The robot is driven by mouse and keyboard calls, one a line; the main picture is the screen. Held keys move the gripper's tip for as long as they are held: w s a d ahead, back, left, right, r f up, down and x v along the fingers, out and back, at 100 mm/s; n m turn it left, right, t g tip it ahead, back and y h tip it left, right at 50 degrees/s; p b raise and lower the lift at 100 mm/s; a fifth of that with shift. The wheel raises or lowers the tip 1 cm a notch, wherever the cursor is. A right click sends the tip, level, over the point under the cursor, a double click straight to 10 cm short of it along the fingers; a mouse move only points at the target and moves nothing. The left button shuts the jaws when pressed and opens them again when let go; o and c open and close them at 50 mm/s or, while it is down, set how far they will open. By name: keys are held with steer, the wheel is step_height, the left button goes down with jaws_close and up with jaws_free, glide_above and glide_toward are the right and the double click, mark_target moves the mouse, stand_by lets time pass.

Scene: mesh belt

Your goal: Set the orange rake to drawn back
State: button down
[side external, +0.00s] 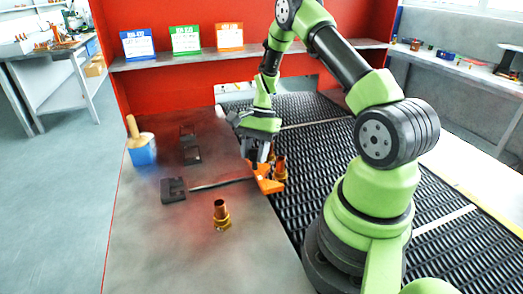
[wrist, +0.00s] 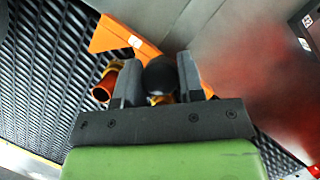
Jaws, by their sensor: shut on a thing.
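The orange rake (side external: 265,180) lies at the left edge of the black mesh belt (side external: 330,190), on the end of a thin rod (side external: 222,184) that runs left to a black bracket (side external: 173,190) on the grey table. In the wrist view the orange rake (wrist: 125,40) is an angled bar beyond the fingers. My gripper (side external: 260,155) is low over the rake. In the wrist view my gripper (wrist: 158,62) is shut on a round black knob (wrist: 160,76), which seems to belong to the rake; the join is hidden. A copper fitting (side external: 281,168) stands beside the rake on the belt.
Another copper fitting (side external: 222,213) stands on the table in front of the rod. Blue, green and orange cards stand on the shelf (side external: 190,58) behind.

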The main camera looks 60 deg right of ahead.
steer(key=w+a, duration=1.2)
steer(key=shift+w+a, duration=0.25)
steer(key=c, duration=0.8)
jaws_free()
steer(key=shift+d, duration=0.1)
steer(key=v, duration=1)
steer(key=shift+s, duration=0.1)
